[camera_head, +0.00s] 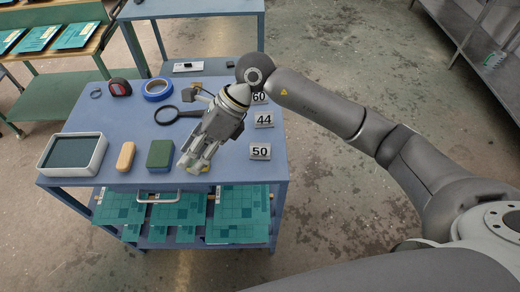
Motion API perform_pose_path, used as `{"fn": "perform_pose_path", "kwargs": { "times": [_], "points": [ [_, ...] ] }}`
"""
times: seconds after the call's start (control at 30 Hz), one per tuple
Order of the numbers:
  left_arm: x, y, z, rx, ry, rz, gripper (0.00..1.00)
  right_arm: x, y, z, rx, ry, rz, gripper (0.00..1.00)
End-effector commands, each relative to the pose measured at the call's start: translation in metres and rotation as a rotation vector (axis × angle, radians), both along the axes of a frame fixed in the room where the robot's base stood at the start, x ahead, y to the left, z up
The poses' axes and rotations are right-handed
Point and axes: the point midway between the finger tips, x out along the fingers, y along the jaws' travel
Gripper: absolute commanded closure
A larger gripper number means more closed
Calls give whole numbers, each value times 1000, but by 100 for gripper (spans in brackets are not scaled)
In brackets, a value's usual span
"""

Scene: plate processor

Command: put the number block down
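Three number blocks with black digits on pale faces stand in a column along the right side of the blue table (85,123). Block 60 (260,98) is at the back, partly behind my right arm. Block 44 (263,120) is in the middle, and block 50 (260,151) is nearest the front. My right gripper (190,162) is over the table, left of the blocks and apart from them, with its fingers angled down to the front left. No block shows in it, but its fingers overlap and I cannot tell how far apart they are. My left gripper is out of view.
A green sponge-like block (160,153), a tan oval piece (126,156) and a grey tray (98,154) lie at the front. A magnifier (167,115), blue tape roll (158,90) and tape measure (120,87) are behind. Teal plates (240,215) sit on the lower shelf.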

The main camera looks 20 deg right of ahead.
Motion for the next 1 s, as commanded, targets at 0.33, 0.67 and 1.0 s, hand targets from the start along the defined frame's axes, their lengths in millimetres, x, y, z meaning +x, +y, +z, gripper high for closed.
{"fn": "perform_pose_path", "kwargs": {
  "times": [0.33, 0.67, 1.0],
  "points": [
    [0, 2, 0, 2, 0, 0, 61, 57, -147, -13, -660, -103, -12, 62],
    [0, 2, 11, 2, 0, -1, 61, 59, -164, -46, -730, -97, -20, 62],
    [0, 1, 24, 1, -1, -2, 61, 59, -165, -76, -727, -96, -19, 62]
  ]
}}
